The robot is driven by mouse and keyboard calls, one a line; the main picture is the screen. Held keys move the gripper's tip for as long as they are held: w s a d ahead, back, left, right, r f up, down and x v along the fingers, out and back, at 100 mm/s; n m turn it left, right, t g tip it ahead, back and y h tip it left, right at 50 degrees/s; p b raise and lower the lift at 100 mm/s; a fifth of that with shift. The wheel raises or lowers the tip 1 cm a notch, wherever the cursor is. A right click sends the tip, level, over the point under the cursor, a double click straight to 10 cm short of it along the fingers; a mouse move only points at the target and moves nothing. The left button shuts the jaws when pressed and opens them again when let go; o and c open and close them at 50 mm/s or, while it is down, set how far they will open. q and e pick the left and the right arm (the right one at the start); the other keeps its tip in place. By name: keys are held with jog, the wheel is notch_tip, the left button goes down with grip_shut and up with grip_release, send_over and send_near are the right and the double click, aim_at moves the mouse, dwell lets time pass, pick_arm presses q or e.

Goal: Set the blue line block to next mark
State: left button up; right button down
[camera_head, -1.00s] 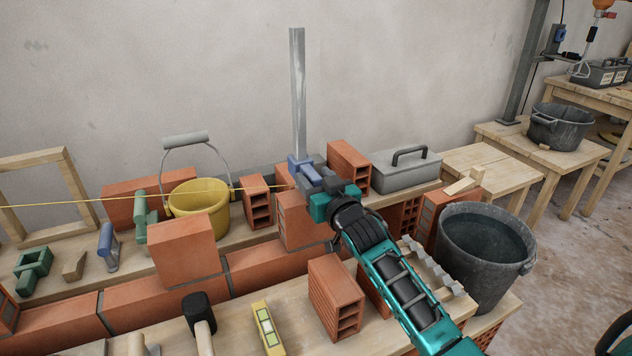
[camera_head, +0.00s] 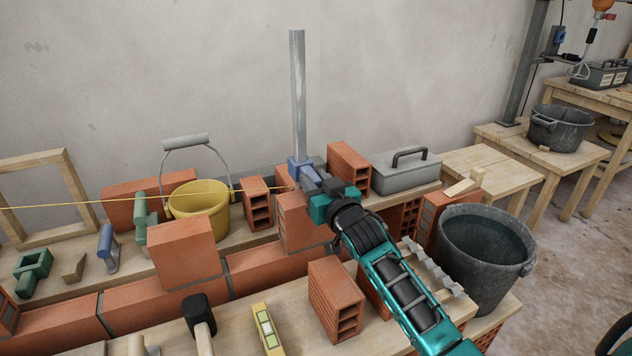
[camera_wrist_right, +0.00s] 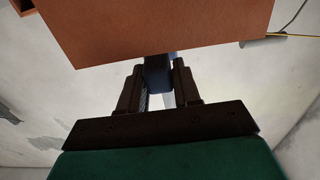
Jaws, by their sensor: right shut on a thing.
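The blue line block (camera_head: 296,168) is at the foot of the upright grey metal post (camera_head: 298,95), behind the brick wall. My right gripper (camera_head: 308,180) is shut on it; in the right wrist view the blue block (camera_wrist_right: 157,75) sits between the two dark fingers (camera_wrist_right: 158,88). A yellow string (camera_head: 90,204) runs from the left toward the block. I cannot tell from these views whether the block touches the post or lines up with a mark. My left gripper is not in view.
A brick (camera_head: 300,222) stands close under the gripper, and a large brick (camera_wrist_right: 160,25) fills the top of the wrist view. A yellow bucket (camera_head: 198,207) stands left, a grey toolbox (camera_head: 405,173) right. A dark bucket (camera_head: 485,255) stands beside my right arm.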

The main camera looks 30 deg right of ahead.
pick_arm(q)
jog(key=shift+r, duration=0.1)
pick_arm(e)
notch_tip(320, 180, up, 7)
jog(key=p, duration=0.7)
jog(key=shift+r, duration=0.1)
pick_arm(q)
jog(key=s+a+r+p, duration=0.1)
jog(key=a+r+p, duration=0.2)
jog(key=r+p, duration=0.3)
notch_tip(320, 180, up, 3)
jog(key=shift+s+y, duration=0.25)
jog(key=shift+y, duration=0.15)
pick_arm(e)
notch_tip(320, 180, up, 6)
jog(key=shift+r, duration=0.15)
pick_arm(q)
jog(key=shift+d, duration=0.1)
pick_arm(e)
jog(key=c, duration=0.9)
grip_release()
jog(key=shift+s, duration=0.1)
pick_arm(q)
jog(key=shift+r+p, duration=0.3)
jog(key=shift+p, duration=0.25)
pick_arm(e)
jog(key=s, duration=1.2)
jog(key=shift+s+a, duration=0.35)
